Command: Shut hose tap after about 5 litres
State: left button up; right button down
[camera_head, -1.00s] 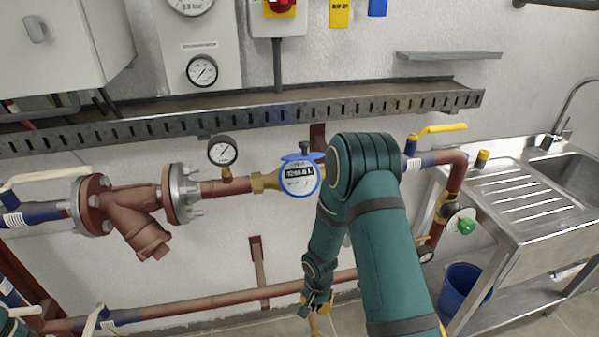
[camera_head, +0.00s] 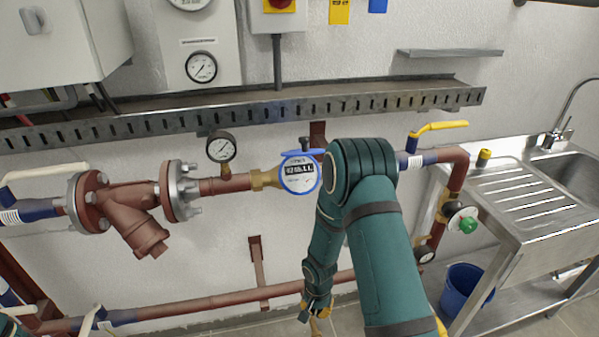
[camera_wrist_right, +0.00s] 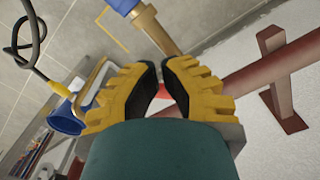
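The round water meter (camera_head: 300,174) with a blue rim sits on the pipe in the head view. Its digits are too small to read surely. My right arm covers the pipe just right of it. My right gripper (camera_head: 318,322) hangs low near the bottom edge. In the right wrist view its yellow fingers (camera_wrist_right: 158,68) have black pads with tips close together. A small red patch shows between them; I cannot tell whether it is held. A brass fitting with a blue part (camera_wrist_right: 153,28) lies beyond the fingertips. I cannot identify the hose tap surely. My left gripper is not visible.
A blue bucket (camera_head: 462,288) stands under the steel sink (camera_head: 520,198). A red-brown pipe (camera_head: 200,310) runs low along the wall. A perforated tray (camera_head: 240,117) crosses above.

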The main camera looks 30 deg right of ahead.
jog(key=shift+d, duration=0.1)
dwell(0.3)
jog(key=shift+w+d, duration=0.15)
jog(key=shift+d, duration=0.6)
jog(key=shift+w+d, duration=0.1)
jog(key=shift+d, duration=0.6)
jog(key=w+d, duration=0.2)
jog(key=w, duration=0.1)
jog(key=shift+d, duration=0.4)
notch_tip(320, 180, up, 16)
jog(key=s+p, duration=0.1)
jog(key=p, duration=0.9)
jog(key=shift+p, duration=0.35)
